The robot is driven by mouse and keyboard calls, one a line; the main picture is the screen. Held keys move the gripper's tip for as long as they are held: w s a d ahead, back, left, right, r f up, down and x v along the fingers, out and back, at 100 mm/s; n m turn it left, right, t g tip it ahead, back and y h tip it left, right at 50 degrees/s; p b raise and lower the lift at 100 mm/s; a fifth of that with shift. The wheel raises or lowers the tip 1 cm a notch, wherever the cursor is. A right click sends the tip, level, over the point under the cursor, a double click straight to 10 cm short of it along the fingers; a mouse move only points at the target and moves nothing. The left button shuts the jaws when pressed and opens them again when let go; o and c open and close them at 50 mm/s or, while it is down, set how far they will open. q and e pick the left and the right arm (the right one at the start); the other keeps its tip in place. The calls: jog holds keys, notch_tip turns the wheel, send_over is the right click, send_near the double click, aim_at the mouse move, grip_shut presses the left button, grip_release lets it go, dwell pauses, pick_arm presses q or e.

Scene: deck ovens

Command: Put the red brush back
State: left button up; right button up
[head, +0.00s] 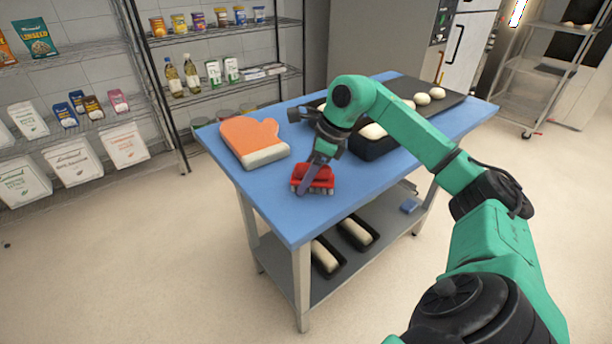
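The red brush (322,174) lies on the blue tabletop (345,205) near its front edge. My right gripper (307,181) reaches down to it from above, and a grey finger overlaps the middle of the brush in the picture. The gripper and arm hide part of the brush. I cannot tell whether the fingers are closed on it or only beside it. The brush appears to rest on the tabletop. My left gripper is out of the picture.
An orange oven mitt (248,134) lies left of the brush. A dark loaf pan (376,147) and a tray (450,98) with dough pieces stand behind my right arm. The lower shelf (345,268) holds two loaf pans and a small blue item (410,204). The front table corner is clear.

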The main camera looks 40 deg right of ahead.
jog(key=shift+o, duration=0.9)
jog(key=shift+r, duration=0.3)
jog(key=p+v, duration=0.2)
jog(key=v, duration=0.9)
jog(key=shift+d+r, duration=0.1)
jog(key=shift+r, duration=0.25)
